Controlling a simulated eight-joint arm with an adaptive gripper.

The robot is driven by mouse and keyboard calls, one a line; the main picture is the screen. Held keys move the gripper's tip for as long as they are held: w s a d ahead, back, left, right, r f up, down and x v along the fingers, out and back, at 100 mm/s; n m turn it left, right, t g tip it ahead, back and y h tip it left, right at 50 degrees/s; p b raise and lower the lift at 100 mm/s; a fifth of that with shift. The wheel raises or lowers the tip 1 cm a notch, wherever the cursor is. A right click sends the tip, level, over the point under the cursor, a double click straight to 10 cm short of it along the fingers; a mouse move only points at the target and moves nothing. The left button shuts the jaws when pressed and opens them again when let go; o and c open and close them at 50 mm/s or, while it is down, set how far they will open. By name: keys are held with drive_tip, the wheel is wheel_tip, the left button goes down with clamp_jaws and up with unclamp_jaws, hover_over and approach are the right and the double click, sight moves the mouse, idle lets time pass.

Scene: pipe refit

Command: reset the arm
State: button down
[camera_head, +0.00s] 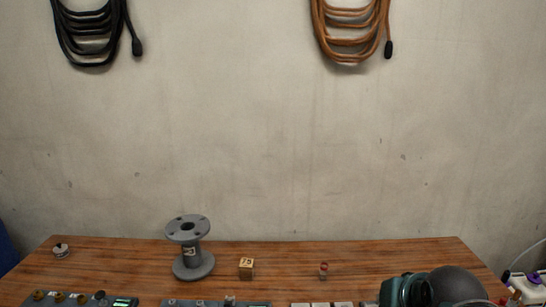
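My gripper is not in view. A teal and dark grey rounded shape (455,284) shows at the bottom right, cut off by the frame edge. I cannot tell whether it is part of my arm. A grey flanged pipe piece (191,249) stands upright on the wooden table (325,257), left of the middle, with a number label on its neck.
A small wooden block (246,268) with a number and a small red-topped piece (323,270) stand right of the pipe. A small round fitting (61,250) sits far left. Panels (215,303) line the front. Black (91,34) and orange (350,30) cables hang on the wall.

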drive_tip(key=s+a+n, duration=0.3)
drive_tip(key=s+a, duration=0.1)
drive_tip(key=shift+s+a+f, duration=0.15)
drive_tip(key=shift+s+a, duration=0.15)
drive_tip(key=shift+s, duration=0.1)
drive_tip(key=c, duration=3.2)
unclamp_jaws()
